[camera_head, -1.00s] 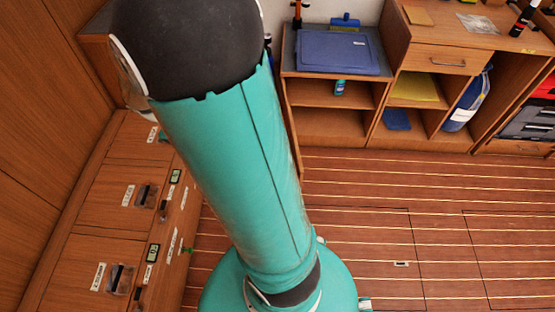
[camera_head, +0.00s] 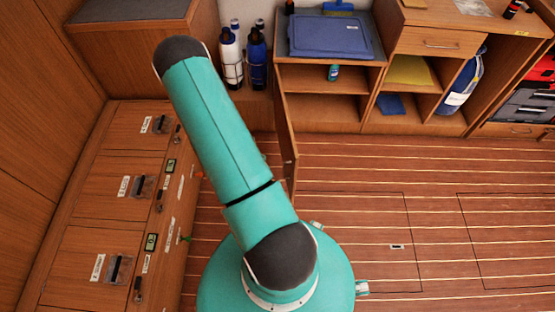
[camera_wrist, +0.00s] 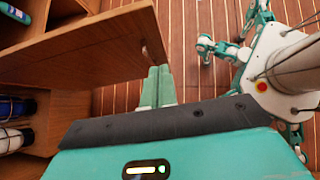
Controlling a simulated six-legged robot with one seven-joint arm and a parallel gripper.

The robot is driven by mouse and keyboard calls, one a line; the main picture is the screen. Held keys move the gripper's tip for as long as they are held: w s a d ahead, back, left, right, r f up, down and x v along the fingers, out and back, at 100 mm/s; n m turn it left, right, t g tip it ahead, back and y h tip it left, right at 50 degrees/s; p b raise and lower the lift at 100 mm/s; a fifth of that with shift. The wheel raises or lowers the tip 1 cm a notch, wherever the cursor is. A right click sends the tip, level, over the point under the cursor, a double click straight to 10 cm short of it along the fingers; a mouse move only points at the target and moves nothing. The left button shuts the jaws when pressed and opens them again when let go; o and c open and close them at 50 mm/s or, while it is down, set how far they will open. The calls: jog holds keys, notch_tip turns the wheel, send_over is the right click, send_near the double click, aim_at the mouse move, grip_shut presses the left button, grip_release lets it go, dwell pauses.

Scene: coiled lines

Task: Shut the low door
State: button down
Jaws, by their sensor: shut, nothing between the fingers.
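The low door (camera_head: 287,145) is a wooden panel at the left side of the open-shelved cabinet (camera_head: 322,108). It stands open, jutting toward me and seen nearly edge-on in the head view. In the wrist view the door (camera_wrist: 85,52) fills the upper left, with a small metal fitting near its free end. My gripper (camera_wrist: 158,70) is shut and empty, its pale green fingers close beside that free end. I cannot tell whether they touch it. My gripper is out of sight in the head view.
Bottles (camera_head: 231,58) stand in a niche left of the door. A drawer bank (camera_head: 100,205) lines the left wall. The striped floor (camera_head: 350,215) in front of the cabinet is clear.

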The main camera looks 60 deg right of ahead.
aim_at(295, 165)
jog(key=x, duration=0.4)
jog(key=s+d+r+x, duration=0.1)
jog(key=x, duration=0.3)
jog(key=r+x, duration=0.1)
jog(key=x, duration=0.3)
jog(key=shift+s+d, duration=0.25)
jog(key=shift+s, duration=0.15)
